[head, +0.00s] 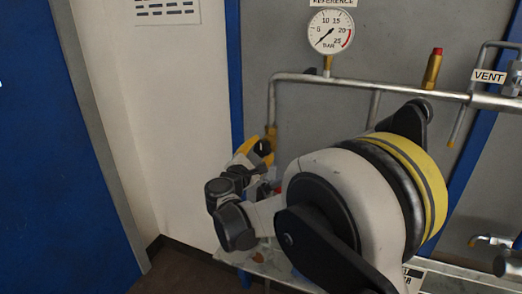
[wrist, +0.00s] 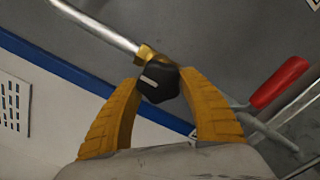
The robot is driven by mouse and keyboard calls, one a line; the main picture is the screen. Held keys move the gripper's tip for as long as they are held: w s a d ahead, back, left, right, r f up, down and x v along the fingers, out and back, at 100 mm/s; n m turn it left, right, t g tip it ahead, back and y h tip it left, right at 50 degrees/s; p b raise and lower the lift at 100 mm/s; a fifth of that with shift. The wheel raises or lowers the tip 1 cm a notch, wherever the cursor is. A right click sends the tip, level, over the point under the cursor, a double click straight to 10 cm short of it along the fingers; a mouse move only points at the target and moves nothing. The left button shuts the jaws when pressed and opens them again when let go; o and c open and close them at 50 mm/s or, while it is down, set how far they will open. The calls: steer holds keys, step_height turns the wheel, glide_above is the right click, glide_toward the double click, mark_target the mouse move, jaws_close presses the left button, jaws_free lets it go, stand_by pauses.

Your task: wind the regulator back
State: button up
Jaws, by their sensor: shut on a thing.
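The regulator has a black knob (wrist: 160,86) with a short white mark, on a brass fitting (wrist: 148,55) at the end of a metal pipe. My gripper (wrist: 158,82) has its two yellow fingers closed on opposite sides of the knob in the wrist view. In the head view my gripper (head: 258,152) is at the brass fitting (head: 271,132) below the pipe's left end. The knob is mostly hidden there by the fingers. The reference gauge (head: 331,31) stands above the pipe, with its needle pointing to the lower left.
A red handle (wrist: 279,83) lies close to the right finger in the wrist view. A brass valve with a red top (head: 433,68) and a vent line (head: 464,112) are on the pipe to the right. My arm hides much of the bench (head: 448,278). A blue door (head: 55,170) is at left.

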steer(key=shift+r, duration=0.1)
steer(key=o, duration=1.2)
steer(key=v, duration=1.2)
